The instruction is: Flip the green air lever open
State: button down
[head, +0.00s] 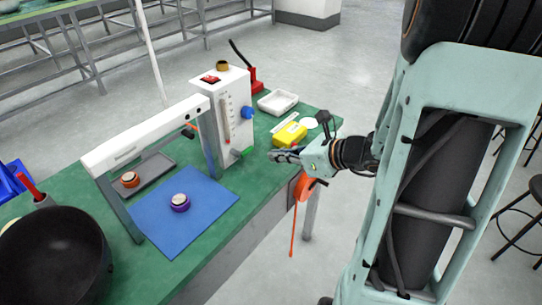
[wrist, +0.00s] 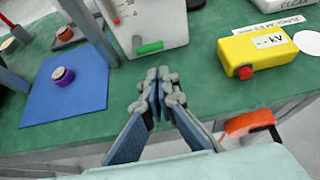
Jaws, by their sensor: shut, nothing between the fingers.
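The green air lever (head: 242,153) sits low on the front of a white upright box (head: 226,110) with a gauge tube, a blue knob and a red switch on top. In the wrist view the green lever (wrist: 150,48) lies roughly horizontal on the box's lower face. My gripper (head: 276,155) is near the table edge, to the right of the lever and apart from it. In the wrist view my gripper (wrist: 157,78) has its fingertips together, empty, just below the lever in the picture.
A yellow box (head: 290,135) with a red button stands just beyond my gripper. A blue mat (head: 180,220) with a purple-ringed puck lies at left under a white-topped frame (head: 145,135). An orange reel (head: 304,187) hangs at the table edge. A black bowl (head: 50,255) stands front left.

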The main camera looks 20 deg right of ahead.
jog(key=b+x, duration=0.1)
jog(key=x, duration=0.7)
jog(key=shift+w+a+f+b, duration=0.1)
jog(key=shift+w+f+b, duration=0.05)
jog(key=shift+b, duration=0.15)
jog(key=shift+b, duration=0.3)
